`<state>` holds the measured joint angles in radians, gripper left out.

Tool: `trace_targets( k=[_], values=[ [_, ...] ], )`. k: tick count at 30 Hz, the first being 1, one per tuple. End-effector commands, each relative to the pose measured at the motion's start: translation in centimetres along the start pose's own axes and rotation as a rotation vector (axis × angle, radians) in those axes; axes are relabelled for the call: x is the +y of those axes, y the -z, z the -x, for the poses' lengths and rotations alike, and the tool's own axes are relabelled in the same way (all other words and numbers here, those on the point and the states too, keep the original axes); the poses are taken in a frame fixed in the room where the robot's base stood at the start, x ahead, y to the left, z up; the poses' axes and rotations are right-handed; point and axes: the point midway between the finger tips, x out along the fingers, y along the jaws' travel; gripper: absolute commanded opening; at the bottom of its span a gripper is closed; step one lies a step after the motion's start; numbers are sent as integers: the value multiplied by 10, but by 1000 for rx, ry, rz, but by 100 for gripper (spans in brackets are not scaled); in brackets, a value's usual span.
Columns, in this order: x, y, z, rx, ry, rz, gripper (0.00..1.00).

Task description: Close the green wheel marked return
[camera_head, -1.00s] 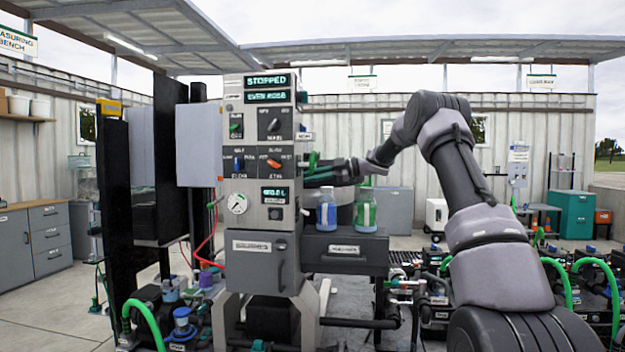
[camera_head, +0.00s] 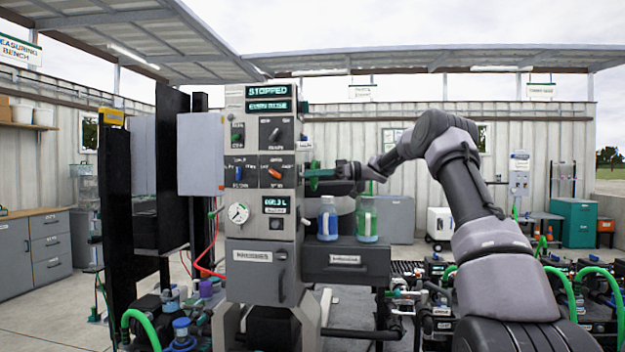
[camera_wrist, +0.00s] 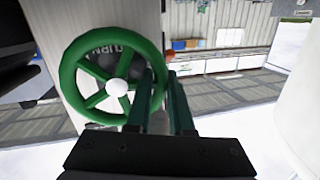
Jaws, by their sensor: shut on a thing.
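The green wheel (camera_wrist: 118,88) fills the left of the wrist view, with a round rim, spokes and a pale hub. It is mounted on a pale panel, and part of a dark label behind it reads "URN". My gripper (camera_wrist: 162,73) is shut on the wheel's right rim, with one dark green finger crossing inside the rim and the other outside it. In the head view my gripper (camera_head: 322,178) is at the right side of the grey machine, and the wheel is mostly hidden there by my wrist.
The grey machine (camera_head: 262,215) has a display reading "STOPPED", switches and a gauge. Two bottles, one blue (camera_head: 327,219) and one green (camera_head: 366,221), stand on a dark drawer unit (camera_head: 346,262) just below my forearm. Green hoses and pumps lie lower right.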

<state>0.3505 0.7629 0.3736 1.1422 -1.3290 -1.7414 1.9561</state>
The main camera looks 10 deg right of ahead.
Motion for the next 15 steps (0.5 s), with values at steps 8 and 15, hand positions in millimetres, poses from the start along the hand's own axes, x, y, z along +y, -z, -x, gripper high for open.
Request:
trace_targets(
  k=[8, 15],
  values=[
    [2, 10, 2, 51, 22, -257, 0],
    [6, 20, 4, 95, 41, -479, 0]
  ],
)
